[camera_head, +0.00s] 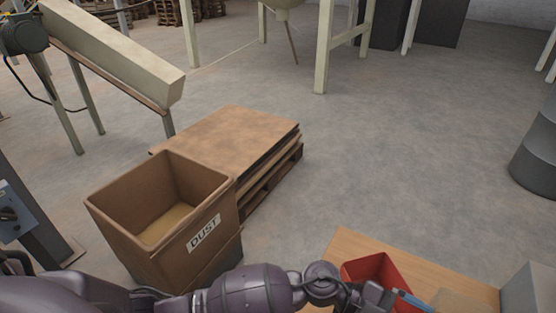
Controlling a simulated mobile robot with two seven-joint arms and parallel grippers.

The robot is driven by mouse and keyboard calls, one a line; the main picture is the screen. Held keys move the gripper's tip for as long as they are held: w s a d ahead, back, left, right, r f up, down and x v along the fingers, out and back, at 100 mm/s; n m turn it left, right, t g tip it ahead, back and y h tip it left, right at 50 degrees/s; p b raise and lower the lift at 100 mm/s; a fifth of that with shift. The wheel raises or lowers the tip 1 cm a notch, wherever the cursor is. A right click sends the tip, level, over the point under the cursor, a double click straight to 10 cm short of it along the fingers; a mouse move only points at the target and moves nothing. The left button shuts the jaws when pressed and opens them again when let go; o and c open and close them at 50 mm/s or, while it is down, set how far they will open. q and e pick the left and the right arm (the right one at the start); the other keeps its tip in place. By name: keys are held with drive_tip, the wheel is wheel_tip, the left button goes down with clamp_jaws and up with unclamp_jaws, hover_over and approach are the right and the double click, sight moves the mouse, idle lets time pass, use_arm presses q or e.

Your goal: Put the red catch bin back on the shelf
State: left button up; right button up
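The red catch bin (379,270) is at the bottom right, on or just over a light wooden surface (352,246). Its far and left walls show; its near side is hidden by my arm and the picture's edge. My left arm reaches in from the left along the bottom edge, and my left gripper (376,297) is at the bin's near side. Its fingers are not clear enough to tell whether they are open, or shut on the bin. My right gripper is not in view.
A brown bin marked DUST (205,233) stands at the left, beside a pallet stacked with flat brown sheets (228,138). A sloping chute (110,55) stands behind. A grey box (522,292) is at the lower right and a grey drum (540,150) at the right edge. The middle floor is clear.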

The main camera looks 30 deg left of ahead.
use_arm(q)
drive_tip(key=w+a+f+n+t+y, duration=0.2)
drive_tip(key=a+n+t+y, duration=0.2)
drive_tip(key=a+n+t, duration=0.45)
drive_tip(key=w+a+f+n+t+y, duration=0.2)
drive_tip(key=a+n+t+y, duration=0.2)
drive_tip(key=a+n+t, duration=0.4)
drive_tip(key=s+a+f+n+g+y, duration=0.4)
drive_tip(key=s+a+f+n+y, duration=0.4)
drive_tip(key=s+a+f, duration=0.5)
drive_tip(key=a+y, duration=0.2)
drive_tip(key=a, duration=0.1)
drive_tip(key=shift+s+a+f, duration=0.2)
drive_tip(key=shift+a+f, duration=0.15)
drive_tip(key=shift+f, duration=0.05)
drive_tip(key=shift+g, duration=0.25)
drive_tip(key=shift+c, duration=0.2)
